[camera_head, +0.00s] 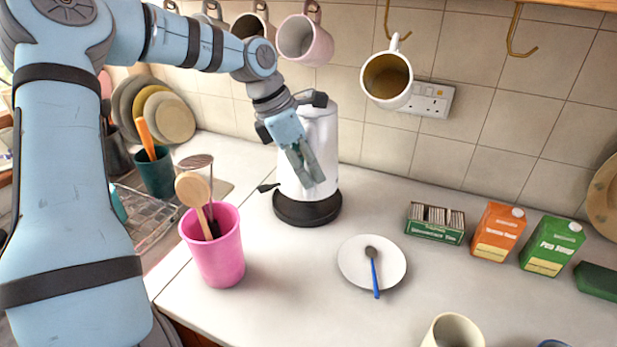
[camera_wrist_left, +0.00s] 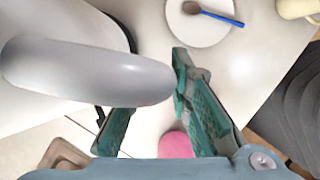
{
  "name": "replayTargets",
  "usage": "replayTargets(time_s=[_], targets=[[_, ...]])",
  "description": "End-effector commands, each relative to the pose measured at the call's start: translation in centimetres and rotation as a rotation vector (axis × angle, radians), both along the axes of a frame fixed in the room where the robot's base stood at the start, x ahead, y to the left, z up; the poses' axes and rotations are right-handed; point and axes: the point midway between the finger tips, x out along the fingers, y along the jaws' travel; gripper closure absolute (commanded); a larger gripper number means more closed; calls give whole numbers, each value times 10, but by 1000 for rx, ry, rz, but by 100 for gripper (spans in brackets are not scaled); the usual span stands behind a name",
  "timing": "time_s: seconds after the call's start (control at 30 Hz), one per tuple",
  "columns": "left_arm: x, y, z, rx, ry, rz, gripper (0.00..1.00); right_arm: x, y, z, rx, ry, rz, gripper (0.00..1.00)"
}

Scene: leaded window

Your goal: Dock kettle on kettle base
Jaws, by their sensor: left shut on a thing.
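The white kettle (camera_head: 324,130) stands upright at the back of the counter, close to the tiled wall. Its bottom is over the round black kettle base (camera_head: 307,210); I see no clear gap, but cannot tell whether it is fully seated. My left gripper (camera_head: 308,172) reaches down in front of the kettle and is shut on its handle. In the left wrist view the smooth pale handle (camera_wrist_left: 90,70) comes in from the left between the teal-padded fingers. The gripper hides part of the kettle's front. My right gripper is not in view.
A pink cup (camera_head: 215,250) with utensils stands left of the base. A white saucer (camera_head: 352,262) with a blue-handled spoon (camera_head: 374,270) lies to the right. Tea and soup boxes (camera_head: 497,232) stand farther right. Mugs (camera_head: 386,80) hang above. Counter between base and saucer is clear.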

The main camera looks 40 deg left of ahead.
Motion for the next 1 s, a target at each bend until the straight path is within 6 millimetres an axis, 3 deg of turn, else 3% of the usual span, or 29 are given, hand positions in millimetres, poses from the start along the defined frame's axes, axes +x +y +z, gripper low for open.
replayTargets(time_s=[0.07,0.47,0.7,0.87,0.9,1.0], targets=[[7,6,2,4,-5,1,100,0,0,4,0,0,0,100],[7,6,-32,2,-5,-1,100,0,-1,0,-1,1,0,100],[8,7,-64,2,-5,0,100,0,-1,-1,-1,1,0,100],[10,8,-65,0,-5,-1,100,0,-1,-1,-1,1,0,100],[8,8,-67,-2,1,-1,80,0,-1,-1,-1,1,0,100],[8,8,-67,-2,1,-1,64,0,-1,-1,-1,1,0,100]])
